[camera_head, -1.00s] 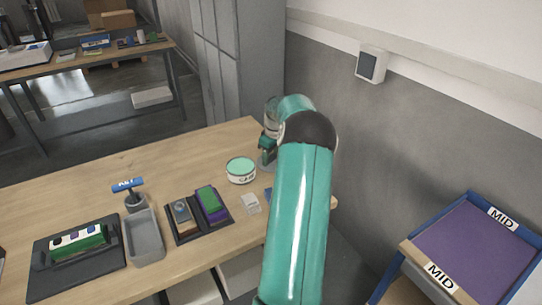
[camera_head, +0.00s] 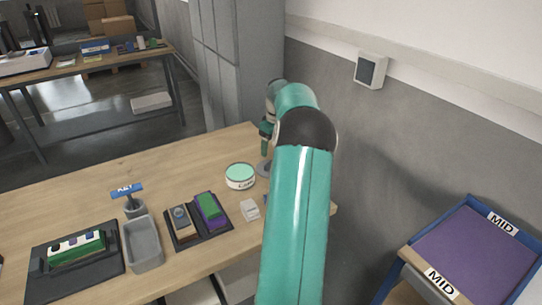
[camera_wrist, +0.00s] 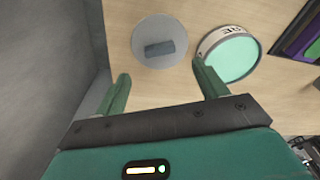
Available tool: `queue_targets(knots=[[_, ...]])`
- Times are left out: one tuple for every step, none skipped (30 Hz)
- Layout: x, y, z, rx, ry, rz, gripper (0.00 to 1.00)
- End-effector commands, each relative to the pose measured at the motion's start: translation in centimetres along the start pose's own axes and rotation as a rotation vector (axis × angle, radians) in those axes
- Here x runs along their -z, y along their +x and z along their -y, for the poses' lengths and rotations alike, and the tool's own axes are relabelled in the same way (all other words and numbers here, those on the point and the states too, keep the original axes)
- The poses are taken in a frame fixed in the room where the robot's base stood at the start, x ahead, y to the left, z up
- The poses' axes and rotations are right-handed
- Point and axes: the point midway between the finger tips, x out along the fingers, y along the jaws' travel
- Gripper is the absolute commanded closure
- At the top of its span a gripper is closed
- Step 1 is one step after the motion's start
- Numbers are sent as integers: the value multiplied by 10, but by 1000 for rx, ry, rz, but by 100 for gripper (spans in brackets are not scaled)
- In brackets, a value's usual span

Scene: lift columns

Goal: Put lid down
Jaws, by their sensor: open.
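A round grey lid (camera_wrist: 147,27) with a blue-grey block handle (camera_wrist: 160,48) lies flat on the wooden table in the wrist view. In the head view the lid (camera_head: 263,169) is partly covered by my arm. Beside it stands a round white container (camera_head: 240,182) with a teal inside and dark lettering; it also shows in the wrist view (camera_wrist: 210,42). My gripper (camera_wrist: 163,84) is open and empty, its two green fingers wide apart, above the table near the lid. In the head view my gripper (camera_head: 266,138) is above the lid, partly hidden by my arm.
A black tray (camera_head: 192,240) holds several blocks, with a small white piece (camera_head: 249,210) beside it. A grey bin (camera_head: 142,245), a KEY sign (camera_head: 127,190) and a black tray with a green block (camera_head: 76,247) stand left. A wall and the table edge are close on the right.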

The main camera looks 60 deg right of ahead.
Motion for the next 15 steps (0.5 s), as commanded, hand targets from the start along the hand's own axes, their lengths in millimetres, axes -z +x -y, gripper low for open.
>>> queue_targets(knots=[[0, -11, -1, -4, 0, -2, 28], [0, -16, 0, -3, -1, -1, 28], [0, -21, 0, -2, -1, -1, 28], [0, -25, 0, -2, -1, -1, 28], [0, -28, 0, -1, -1, -1, 28], [0, -32, 0, -1, -1, -1, 28], [0, -34, 0, -1, -1, -1, 28], [0, -36, 0, -1, -1, -1, 28], [0, -37, 0, -1, -1, -1, 28], [0, -38, 0, -1, -1, -1, 28], [0, -38, 0, 0, -1, -1, 28], [0, -38, 0, 0, 0, -1, 28], [0, -38, 0, 0, -1, -1, 28], [0, -38, 0, 0, -1, -1, 28], [0, -38, 0, 0, -1, -1, 28]])
